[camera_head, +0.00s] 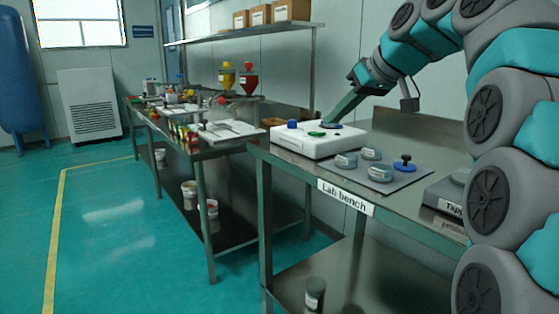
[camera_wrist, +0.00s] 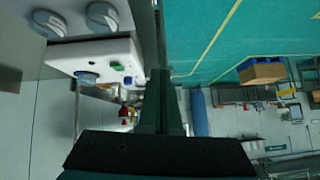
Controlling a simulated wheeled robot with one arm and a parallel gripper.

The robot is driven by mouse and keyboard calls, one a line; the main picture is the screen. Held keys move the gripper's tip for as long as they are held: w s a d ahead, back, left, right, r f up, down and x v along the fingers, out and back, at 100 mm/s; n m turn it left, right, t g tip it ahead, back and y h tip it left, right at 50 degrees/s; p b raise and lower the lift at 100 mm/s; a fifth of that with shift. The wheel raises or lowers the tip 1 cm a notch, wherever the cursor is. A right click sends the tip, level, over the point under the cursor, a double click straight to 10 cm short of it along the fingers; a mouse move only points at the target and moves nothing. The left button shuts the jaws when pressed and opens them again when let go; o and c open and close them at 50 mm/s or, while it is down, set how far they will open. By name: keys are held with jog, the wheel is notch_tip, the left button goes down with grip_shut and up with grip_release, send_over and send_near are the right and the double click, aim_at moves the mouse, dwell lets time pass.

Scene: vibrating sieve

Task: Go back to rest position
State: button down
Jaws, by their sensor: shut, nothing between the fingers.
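My gripper (camera_head: 341,107) is above the back right part of the white device (camera_head: 318,146) on the lab bench, with its fingers pointing down and left. The fingers are together and hold nothing. In the wrist view my gripper (camera_wrist: 161,75) shows its narrow closed fingers in the middle. The white device (camera_wrist: 100,55) lies to their left there, with a blue knob (camera_wrist: 86,77) and a green button (camera_wrist: 117,66). Whether the fingertips touch the device's dark round part is hard to tell.
The lab bench (camera_head: 345,194) carries a grey plate (camera_head: 382,173) with grey round pieces (camera_head: 371,152) and a blue-knobbed piece (camera_head: 405,163). A labelled box (camera_head: 445,195) stands at its right. Another bench (camera_head: 215,153) with funnels stands behind left. The green floor (camera_head: 100,215) at left is open.

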jog(key=s+d+f+m+g+h, duration=0.1)
jog(key=s+f+g, duration=0.3)
jog(key=s+f, duration=1.5)
jog(key=s+d+f+m+g+h, duration=0.2)
jog(key=s+f+m+g+h, duration=0.2)
jog(key=s+f, duration=1.6)
jog(key=shift+s+m+g+h, duration=0.3)
jog(key=shift+s+g, duration=0.1)
jog(key=shift+s, duration=0.2)
